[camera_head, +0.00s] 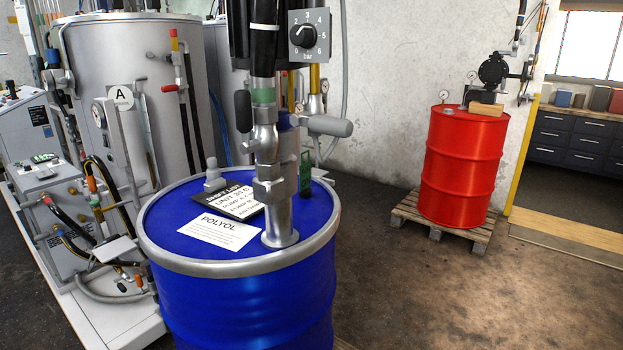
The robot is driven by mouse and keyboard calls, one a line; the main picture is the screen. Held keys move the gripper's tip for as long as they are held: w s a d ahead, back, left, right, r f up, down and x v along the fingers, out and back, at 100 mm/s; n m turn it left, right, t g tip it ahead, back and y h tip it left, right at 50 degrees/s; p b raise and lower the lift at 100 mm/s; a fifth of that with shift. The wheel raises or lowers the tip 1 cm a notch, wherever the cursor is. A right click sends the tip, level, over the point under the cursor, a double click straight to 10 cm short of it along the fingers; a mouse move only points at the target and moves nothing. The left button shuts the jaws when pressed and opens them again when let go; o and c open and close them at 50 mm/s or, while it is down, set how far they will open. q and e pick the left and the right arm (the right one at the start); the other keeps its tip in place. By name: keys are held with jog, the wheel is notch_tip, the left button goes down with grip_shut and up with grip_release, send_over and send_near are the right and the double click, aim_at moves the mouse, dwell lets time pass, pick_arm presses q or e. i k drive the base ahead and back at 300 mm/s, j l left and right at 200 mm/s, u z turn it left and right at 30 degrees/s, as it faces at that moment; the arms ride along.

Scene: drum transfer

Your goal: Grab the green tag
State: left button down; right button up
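A dark green tag-like piece (305,174) stands upright at the back right of the blue drum's lid, just right of the pump tube. It is small, and I cannot tell whether it hangs from the pump or rests on the lid. The blue drum (245,305) stands in the near middle. A metal pump tube (275,190) rises from its lid, with a green band (263,96) higher up. A white POLYOL sheet (219,229) and a black sign board (236,201) lie on the lid. Neither of my grippers is in view.
A grey pump handle (328,126) juts right above the green piece. A bar dial (309,36) sits above it. Tanks and hoses (125,90) crowd the left. A red drum (461,165) stands on a pallet (441,225) at right. The floor between the drums is clear.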

aim_at(305, 169)
jog(key=l+u, duration=0.1)
jog(key=l, duration=0.45)
jog(key=i+u, duration=0.1)
jog(key=u, duration=0.25)
jog(key=l+u, duration=0.15)
jog(key=u, duration=0.25)
jog(key=i+l+u, duration=0.1)
jog(key=u, duration=0.25)
jog(key=i+l+u, duration=0.1)
jog(key=l+u, duration=0.15)
jog(key=l, duration=0.2)
jog(key=l+u, duration=0.3)
jog(key=i+l, duration=0.05)
jog(key=l, duration=0.05)
